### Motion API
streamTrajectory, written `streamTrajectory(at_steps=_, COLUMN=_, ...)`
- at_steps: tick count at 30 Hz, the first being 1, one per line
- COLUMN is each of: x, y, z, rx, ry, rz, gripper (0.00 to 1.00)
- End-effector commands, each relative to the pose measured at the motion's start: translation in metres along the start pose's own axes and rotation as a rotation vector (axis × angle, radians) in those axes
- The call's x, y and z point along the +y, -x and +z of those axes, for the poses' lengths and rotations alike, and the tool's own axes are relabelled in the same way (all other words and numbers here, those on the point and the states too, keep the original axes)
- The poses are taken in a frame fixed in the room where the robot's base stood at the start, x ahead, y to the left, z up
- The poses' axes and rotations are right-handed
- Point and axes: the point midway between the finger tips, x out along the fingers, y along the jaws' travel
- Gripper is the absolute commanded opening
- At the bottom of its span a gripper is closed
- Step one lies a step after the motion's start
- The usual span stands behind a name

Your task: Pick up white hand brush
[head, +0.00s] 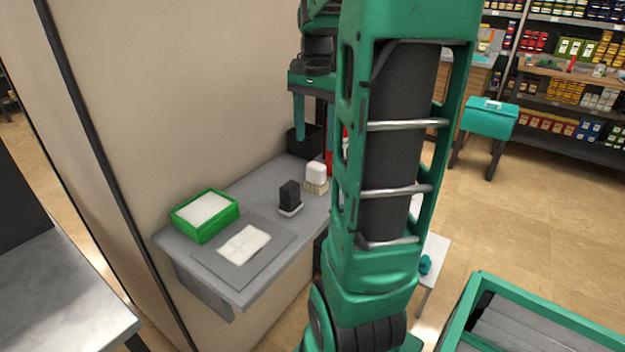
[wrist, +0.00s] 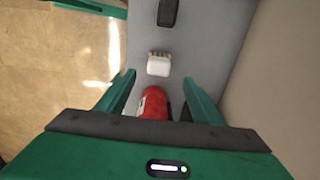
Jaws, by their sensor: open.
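The white hand brush (head: 316,174) stands on the grey wall shelf in the head view, pale bristles down, close to my arm. In the wrist view the white brush (wrist: 158,67) lies ahead of the fingertips, its bristles showing along its far edge. My gripper (head: 314,136) hangs above the far end of the shelf, partly hidden by my arm. In the wrist view my gripper (wrist: 161,84) is open, with nothing held. A red cylindrical thing (wrist: 154,104) shows between the fingers, nearer than the brush.
On the grey shelf (head: 262,185), a black block-like thing (head: 290,196) on a pale base stands beside the brush. A green box (head: 206,231) with white contents and a folded white cloth (head: 244,245) are nearer. A black bin (head: 303,146) stands at the far end. The wall (head: 200,100) borders the shelf.

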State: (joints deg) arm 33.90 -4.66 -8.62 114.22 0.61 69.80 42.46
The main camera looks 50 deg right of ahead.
Motion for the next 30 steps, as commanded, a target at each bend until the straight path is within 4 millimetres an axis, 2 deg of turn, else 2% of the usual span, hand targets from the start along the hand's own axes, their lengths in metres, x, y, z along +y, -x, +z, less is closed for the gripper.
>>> streamTrajectory(at_steps=9, x=-0.001, y=-0.043, z=0.001, rx=-0.003, ry=-0.002, rz=0.002, gripper=0.61)
streamTrajectory(at_steps=16, x=-0.001, y=-0.058, z=0.0, rx=-0.003, ry=-0.001, rz=0.002, gripper=0.61)
streamTrajectory(at_steps=24, x=0.001, y=-0.094, z=-0.004, rx=-0.003, ry=0.0, rz=0.003, gripper=0.61)
streamTrajectory(at_steps=30, x=0.0, y=-0.103, z=-0.004, rx=-0.001, ry=0.001, rz=0.0, gripper=0.61)
